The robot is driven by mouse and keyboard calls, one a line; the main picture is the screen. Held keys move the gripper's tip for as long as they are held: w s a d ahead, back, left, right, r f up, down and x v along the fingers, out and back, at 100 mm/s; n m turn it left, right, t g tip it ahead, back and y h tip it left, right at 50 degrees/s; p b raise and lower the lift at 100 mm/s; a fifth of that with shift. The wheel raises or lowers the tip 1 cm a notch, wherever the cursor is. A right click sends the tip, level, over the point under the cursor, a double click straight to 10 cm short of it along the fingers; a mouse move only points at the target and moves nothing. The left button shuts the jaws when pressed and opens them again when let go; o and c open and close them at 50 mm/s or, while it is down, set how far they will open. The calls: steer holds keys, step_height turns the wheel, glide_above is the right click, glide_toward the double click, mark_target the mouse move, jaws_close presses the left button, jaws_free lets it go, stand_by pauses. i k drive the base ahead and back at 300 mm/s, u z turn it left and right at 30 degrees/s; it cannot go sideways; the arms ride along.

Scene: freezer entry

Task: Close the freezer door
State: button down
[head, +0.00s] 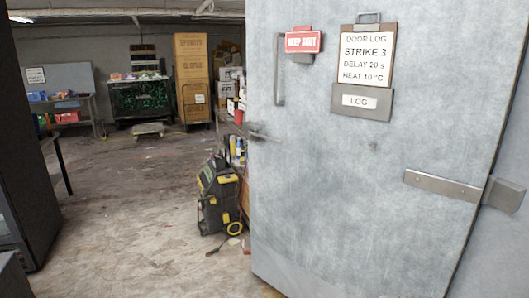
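The freezer door (340,190) is a large pale grey metal panel filling the right half of the head view. It stands open, with a wide gap to its left showing the room beyond. A strap hinge (442,186) is at its right edge. A vertical pull handle (280,78) is at its upper left, and a small lever latch (262,136) is at its left edge. A red "KEEP SHUT" sign (303,42) and a door log board (366,58) hang on it. My gripper is not in view.
A black and yellow wheeled machine (217,195) stands on the floor just left of the door. A dark upright panel (28,150) borders the left side. Stacked boxes (192,62) and a table (75,97) are at the back. The floor (130,215) between is mostly clear.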

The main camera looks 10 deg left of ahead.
mark_target(367, 192)
steer(key=u, duration=1.4)
steer(key=i, duration=3.95)
steer(key=z, duration=1.65)
